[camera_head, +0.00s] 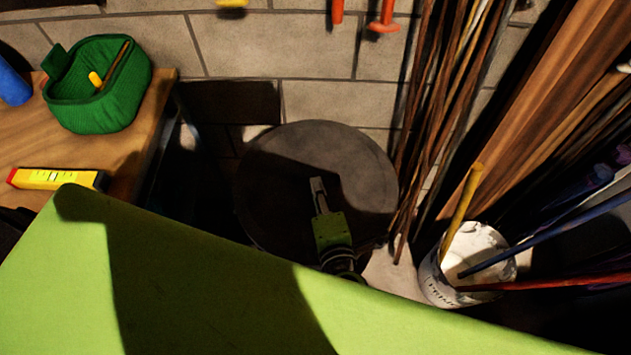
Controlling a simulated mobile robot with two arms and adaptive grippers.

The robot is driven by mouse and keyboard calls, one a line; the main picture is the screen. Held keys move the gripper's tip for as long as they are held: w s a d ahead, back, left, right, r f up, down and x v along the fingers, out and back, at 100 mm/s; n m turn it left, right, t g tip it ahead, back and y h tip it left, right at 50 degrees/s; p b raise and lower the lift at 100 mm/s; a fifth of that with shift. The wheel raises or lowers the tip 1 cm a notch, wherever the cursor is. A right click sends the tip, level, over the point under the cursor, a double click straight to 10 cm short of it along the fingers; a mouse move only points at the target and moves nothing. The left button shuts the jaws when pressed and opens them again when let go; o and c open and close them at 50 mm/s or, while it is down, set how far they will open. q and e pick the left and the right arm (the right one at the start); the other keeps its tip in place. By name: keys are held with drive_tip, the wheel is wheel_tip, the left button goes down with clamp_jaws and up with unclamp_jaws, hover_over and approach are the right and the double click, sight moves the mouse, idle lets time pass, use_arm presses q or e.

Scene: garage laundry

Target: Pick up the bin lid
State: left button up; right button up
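The bin lid (275,172) is a large, dark, round disc in the middle of the view, in front of the block wall. Its lower part is in shadow. The lid's lower edge is partly hidden by the gripper and a lime-green surface.
A wooden bench (120,150) at left holds a green basket (105,112) and a yellow level (55,179). Thin rods (440,125) lean against the wall right of the lid. A white bucket (436,282) with sticks stands at lower right, near wooden planks (560,90).

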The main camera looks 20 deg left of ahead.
sight(316, 173)
use_arm(q)
drive_tip(key=shift+w+a+f, duration=0.1)
drive_tip(key=shift+w+a, duration=0.15)
drive_tip(key=shift+w, duration=0.25)
drive_tip(key=x, duration=0.4)
drive_tip(key=shift+w+d+p, duration=0.1)
drive_tip(key=shift+w+p, duration=0.15)
drive_tip(key=shift+p, duration=0.15)
drive_tip(key=shift+w+f, duration=0.1)
drive_tip(key=shift+w, duration=0.05)
clamp_jaws()
use_arm(e)
drive_tip(key=shift+w+a+r, duration=0.25)
drive_tip(key=shift+w, duration=0.2)
drive_tip(key=shift+w+a+r, duration=0.2)
drive_tip(key=shift+w+a, duration=0.05)
drive_tip(key=shift+w, duration=0.15)
